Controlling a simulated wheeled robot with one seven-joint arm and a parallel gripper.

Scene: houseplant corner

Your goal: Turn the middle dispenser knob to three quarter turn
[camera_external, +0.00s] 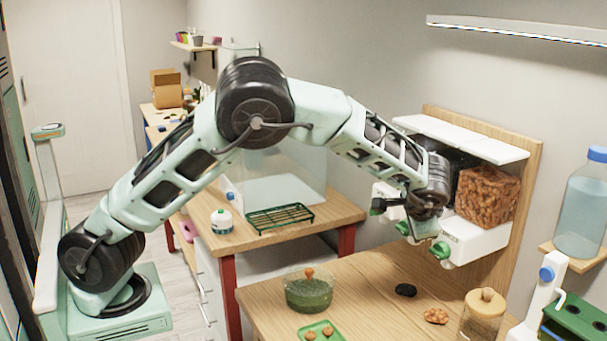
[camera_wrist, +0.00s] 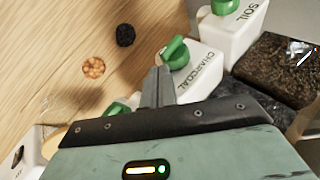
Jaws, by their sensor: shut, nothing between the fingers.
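The wall dispenser has white chutes with green knobs. In the wrist view the chute marked CHARCOAL (camera_wrist: 200,78) lies between the SOIL chute (camera_wrist: 235,28) and a lower-left green knob (camera_wrist: 116,108). The middle, CHARCOAL knob (camera_wrist: 175,52) is green, with a pale spot at its left end. My gripper (camera_wrist: 159,70) is shut and empty, its fingertips right beside that knob; I cannot tell whether they touch. In the external view my wrist hides much of the middle chute, while the right knob (camera_external: 440,250) is visible.
The wooden counter (camera_external: 350,275) below holds a black lump (camera_external: 405,290), a brown pebble heap (camera_external: 436,316), a lidded jar (camera_external: 482,318) and a green glass bowl (camera_external: 309,294). A clay-pebble bin (camera_external: 487,194) stands above the right chute.

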